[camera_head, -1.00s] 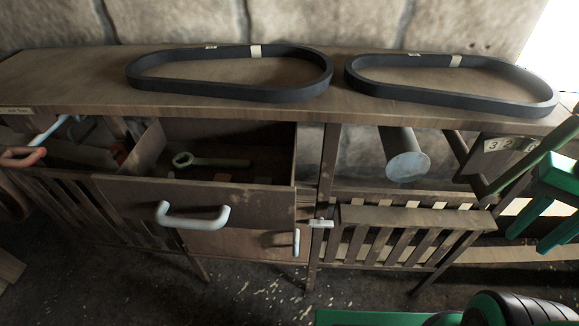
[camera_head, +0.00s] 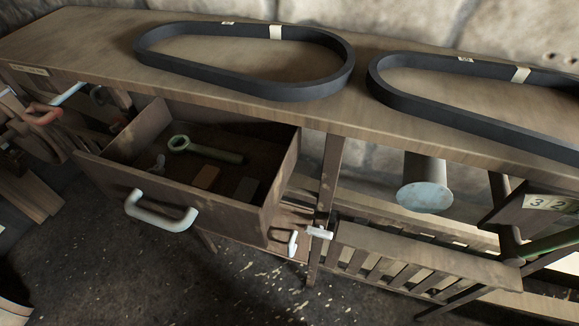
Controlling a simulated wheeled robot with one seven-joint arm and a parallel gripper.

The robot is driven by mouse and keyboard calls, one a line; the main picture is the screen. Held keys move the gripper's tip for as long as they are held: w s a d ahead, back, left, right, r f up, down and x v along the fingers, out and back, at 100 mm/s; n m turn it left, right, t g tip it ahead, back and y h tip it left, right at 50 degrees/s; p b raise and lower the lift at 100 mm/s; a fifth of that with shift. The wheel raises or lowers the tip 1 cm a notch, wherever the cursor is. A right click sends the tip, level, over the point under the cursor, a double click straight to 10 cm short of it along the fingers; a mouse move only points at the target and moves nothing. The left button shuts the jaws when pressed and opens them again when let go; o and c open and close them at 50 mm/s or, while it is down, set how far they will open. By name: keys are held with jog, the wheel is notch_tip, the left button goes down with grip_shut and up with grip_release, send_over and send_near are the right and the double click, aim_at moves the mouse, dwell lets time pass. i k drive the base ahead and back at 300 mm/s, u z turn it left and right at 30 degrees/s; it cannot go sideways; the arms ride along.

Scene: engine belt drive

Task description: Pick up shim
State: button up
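An open wooden drawer (camera_head: 170,205) with a white handle hangs out under the workbench top. Inside, near its front right, lie a small flat brown piece (camera_head: 206,177) and a dark grey flat piece (camera_head: 245,188), side by side and apart. Either could be the shim; I cannot tell which. A green-grey ring-ended wrench (camera_head: 205,150) lies behind them. A small pale part (camera_head: 159,163) lies at the drawer's left. My gripper is not in view.
Two black belts (camera_head: 245,92) (camera_head: 480,110) lie on the workbench (camera_head: 60,45). A round metal cylinder (camera_head: 424,195) shows below the top, right of the drawer. A slatted rack (camera_head: 420,262) and a number plate (camera_head: 550,203) are at the right.

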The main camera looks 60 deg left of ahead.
aim_at(206, 179)
jog(key=z, duration=0.2)
jog(key=k, duration=1.8)
jog(key=u, duration=1.45)
jog(key=i, duration=1.5)
